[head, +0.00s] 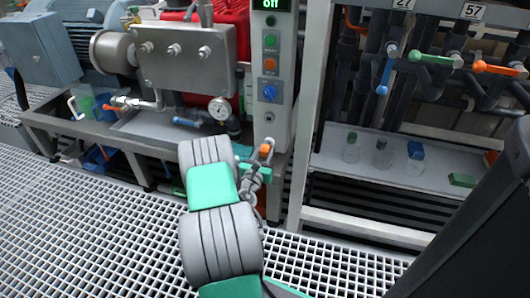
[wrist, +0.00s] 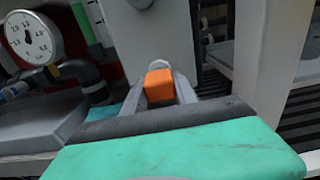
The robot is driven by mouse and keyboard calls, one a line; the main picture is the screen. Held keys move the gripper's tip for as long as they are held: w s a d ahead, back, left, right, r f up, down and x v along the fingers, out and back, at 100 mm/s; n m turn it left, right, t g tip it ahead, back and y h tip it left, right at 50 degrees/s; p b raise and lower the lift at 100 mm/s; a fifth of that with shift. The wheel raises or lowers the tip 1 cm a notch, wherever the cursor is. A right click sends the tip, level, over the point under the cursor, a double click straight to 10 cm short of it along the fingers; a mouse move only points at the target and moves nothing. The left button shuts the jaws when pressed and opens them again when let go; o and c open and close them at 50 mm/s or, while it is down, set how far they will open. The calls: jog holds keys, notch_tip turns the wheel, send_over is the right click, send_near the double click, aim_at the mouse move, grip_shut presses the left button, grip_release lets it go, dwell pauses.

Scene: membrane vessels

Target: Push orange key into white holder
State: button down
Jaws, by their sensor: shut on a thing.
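The orange key (wrist: 159,86) is a small block between the two fingertips of my gripper (wrist: 160,94) in the wrist view. My gripper is shut on it. In the head view the orange key (head: 265,149) shows at the tip of my gripper (head: 261,157), in front of the lower part of the grey control post. A pale rounded piece (wrist: 152,66) shows just behind the key in the wrist view. It may be the white holder, and the key partly hides it. I cannot tell whether the key touches it.
The control post (head: 284,95) has several buttons and a blue knob. A shelf (head: 330,168) with small bottles and a green block (head: 461,180) is right. Grating floor (head: 90,235) is open in front.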

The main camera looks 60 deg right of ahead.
jog(key=shift+d, duration=0.45)
jog(key=c, duration=0.9)
grip_release()
jog(key=a, duration=0.2)
jog(key=a+p, duration=0.1)
jog(key=a, duration=0.2)
jog(key=s+a+p, duration=0.1)
jog(key=a, duration=0.1)
jog(key=shift+a, duration=0.4)
